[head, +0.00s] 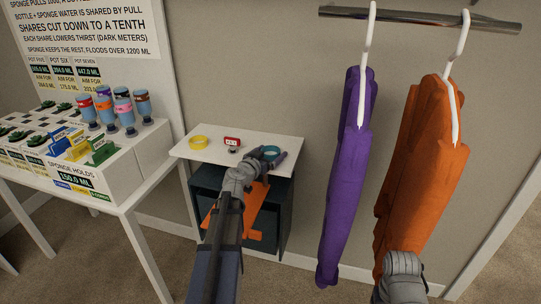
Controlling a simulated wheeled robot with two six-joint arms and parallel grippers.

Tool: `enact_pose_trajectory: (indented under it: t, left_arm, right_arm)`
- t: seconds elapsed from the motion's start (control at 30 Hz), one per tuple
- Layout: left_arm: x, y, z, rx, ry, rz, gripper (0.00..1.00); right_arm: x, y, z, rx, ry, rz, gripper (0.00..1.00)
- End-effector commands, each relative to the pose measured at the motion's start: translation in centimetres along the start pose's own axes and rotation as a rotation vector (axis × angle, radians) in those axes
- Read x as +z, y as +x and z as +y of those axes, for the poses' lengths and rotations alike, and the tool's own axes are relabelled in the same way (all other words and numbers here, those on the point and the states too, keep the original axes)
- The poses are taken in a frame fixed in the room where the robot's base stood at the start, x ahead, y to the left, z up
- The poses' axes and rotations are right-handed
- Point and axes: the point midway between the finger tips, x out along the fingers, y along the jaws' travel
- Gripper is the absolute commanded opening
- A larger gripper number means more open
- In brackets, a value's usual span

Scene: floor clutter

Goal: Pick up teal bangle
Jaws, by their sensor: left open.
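The teal bangle (272,149) lies near the right end of a small white tabletop (185,153) by the wall. My left gripper (272,161) is open at the bangle, its dark fingers close around the near side. The fingers hide part of the bangle, and I cannot tell whether they touch it. Only a grey joint of my right arm shows at the lower right; the right gripper's fingers are not visible.
A yellow bangle (199,137) and a small red device (232,141) sit left on the same top. An orange cloth (262,205) hangs at the dark cabinet below. Purple (345,180) and orange garments (420,160) hang to the right. A table with bottles (142,105) stands left.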

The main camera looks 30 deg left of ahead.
Motion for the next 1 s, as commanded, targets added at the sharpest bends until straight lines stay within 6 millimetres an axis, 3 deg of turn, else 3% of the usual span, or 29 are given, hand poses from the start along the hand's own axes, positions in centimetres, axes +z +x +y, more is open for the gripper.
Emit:
enact_pose_trajectory:
  t: [0.17,0.77,1.0]
  left_arm:
    - [-0.02,-0.03,0.01,-0.001,0.0,0.0,1.0]
    - [-0.02,-0.05,-0.01,-0.001,-0.001,0.0,0.34]
    - [-0.06,-0.05,-0.01,-0.001,-0.001,0.0,0.33]
  right_arm:
    - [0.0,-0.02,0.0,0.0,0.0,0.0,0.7]
    - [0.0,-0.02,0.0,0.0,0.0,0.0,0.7]
    - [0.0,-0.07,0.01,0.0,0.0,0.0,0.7]
